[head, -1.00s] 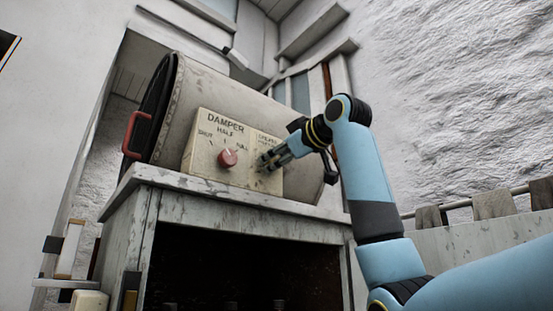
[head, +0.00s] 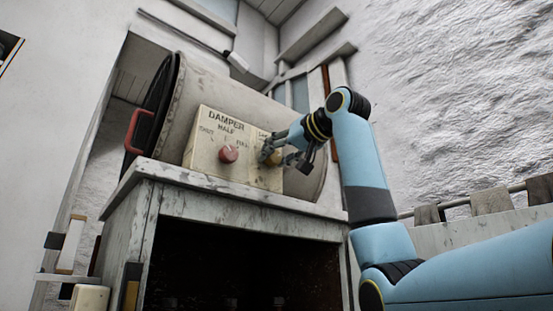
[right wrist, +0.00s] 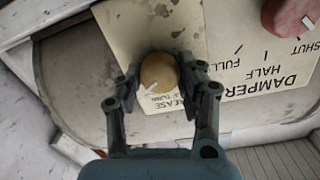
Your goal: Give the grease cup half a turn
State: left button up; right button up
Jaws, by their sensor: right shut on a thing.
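The grease cup is a round brass-yellow knob (right wrist: 159,72) on the right part of the cream panel (head: 205,160). In the right wrist view it sits between my fingertips, with a pale pointer mark at its lower left. It also shows in the head view as a small yellow patch (head: 275,158), partly hidden by my fingers. My right gripper (head: 268,153) is shut on the grease cup, one finger on each side. It also shows in the right wrist view (right wrist: 163,76). My left gripper is not in view.
A red damper knob (head: 228,154) with SHUT, HALF and FULL lettering sits left of the grease cup. The panel leans before a large grey drum (head: 225,85) on a worn cabinet (head: 245,208). A red handle (head: 137,134) is at the drum's left end.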

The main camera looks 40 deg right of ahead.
jog(key=m+b, duration=0.2)
jog(key=m, duration=0.3)
jog(key=shift+f, duration=0.15)
jog(key=m+b, duration=0.4)
jog(key=m, duration=0.2)
jog(key=shift+f+y, duration=0.1)
jog(key=shift+y, duration=0.3)
jog(key=m+b, duration=0.4)
jog(key=m, duration=0.2)
jog(key=shift+d+f, duration=0.1)
jog(key=m+b, duration=0.2)
jog(key=m, duration=0.1)
jog(key=shift+m+y, duration=0.3)
jog(key=shift+m, duration=0.1)
jog(key=shift+m+b, duration=0.95)
jog(key=shift+m, duration=0.45)
jog(key=shift+w, duration=0.1)
jog(key=o, duration=1.1)
jog(key=shift+o, duration=0.2)
